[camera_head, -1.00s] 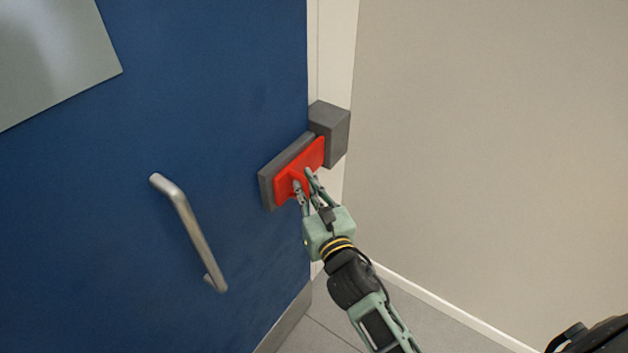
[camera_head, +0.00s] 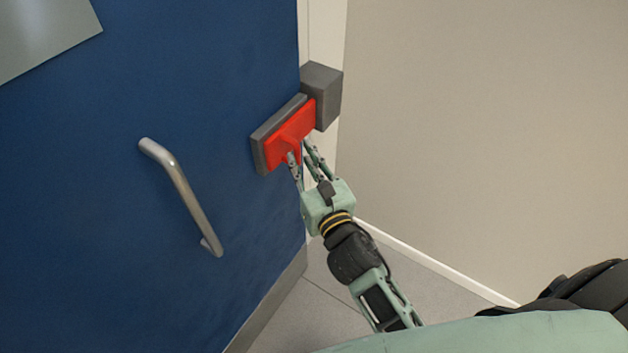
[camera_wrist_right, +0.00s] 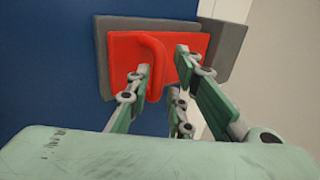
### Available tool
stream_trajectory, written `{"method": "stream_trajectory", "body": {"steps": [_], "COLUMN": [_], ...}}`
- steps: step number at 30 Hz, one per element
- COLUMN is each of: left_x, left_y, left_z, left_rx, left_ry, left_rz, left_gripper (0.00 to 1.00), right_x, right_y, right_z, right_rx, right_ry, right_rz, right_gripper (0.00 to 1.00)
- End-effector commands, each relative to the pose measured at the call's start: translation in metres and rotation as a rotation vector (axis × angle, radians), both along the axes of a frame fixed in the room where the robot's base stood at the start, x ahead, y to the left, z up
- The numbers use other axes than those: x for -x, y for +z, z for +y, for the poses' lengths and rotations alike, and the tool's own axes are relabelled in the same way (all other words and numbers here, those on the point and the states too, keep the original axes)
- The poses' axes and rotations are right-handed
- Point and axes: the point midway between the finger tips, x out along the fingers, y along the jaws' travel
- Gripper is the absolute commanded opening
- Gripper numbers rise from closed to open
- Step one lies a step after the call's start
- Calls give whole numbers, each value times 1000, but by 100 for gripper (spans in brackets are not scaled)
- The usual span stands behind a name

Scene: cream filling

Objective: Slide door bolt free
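The red bolt (camera_head: 300,122) sits on a grey backing plate (camera_head: 258,155) at the edge of the blue door (camera_head: 90,190). Its right end reaches the grey block (camera_head: 326,92) on the frame. My right gripper (camera_head: 299,150) is at the bolt's lower side, its fingers apart. In the right wrist view the red bolt (camera_wrist_right: 122,48) has a raised upright handle (camera_wrist_right: 155,68). One finger of the right gripper (camera_wrist_right: 161,58) is left of this handle and the others are right of it. The fingers look open around it; contact is not clear. My left gripper is not in view.
A silver pull handle (camera_head: 183,192) stands out from the door left of the bolt. A beige wall (camera_head: 470,130) lies to the right. Grey floor (camera_head: 315,305) shows below. My own green and black parts cover the lower right.

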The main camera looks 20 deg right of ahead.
Motion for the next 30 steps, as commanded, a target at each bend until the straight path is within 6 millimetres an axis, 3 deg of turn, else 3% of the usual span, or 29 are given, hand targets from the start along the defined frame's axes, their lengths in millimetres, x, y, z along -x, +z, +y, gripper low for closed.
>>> {"method": "stream_trajectory", "body": {"steps": [6, 12, 18, 30], "left_x": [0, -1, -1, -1], "left_y": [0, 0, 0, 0], "left_z": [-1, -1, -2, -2], "left_rx": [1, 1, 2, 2], "left_ry": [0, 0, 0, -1], "left_rz": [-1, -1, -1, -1], "left_gripper": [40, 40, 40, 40], "right_x": [47, 77, 90, 91], "right_y": [-1, -1, 0, 0], "right_z": [-3, -5, -6, -6], "right_rx": [-3, -4, -2, -1], "right_ry": [-1, -1, -1, 1], "right_rz": [3, 2, 1, -1], "right_gripper": [20, 20, 20, 20]}}
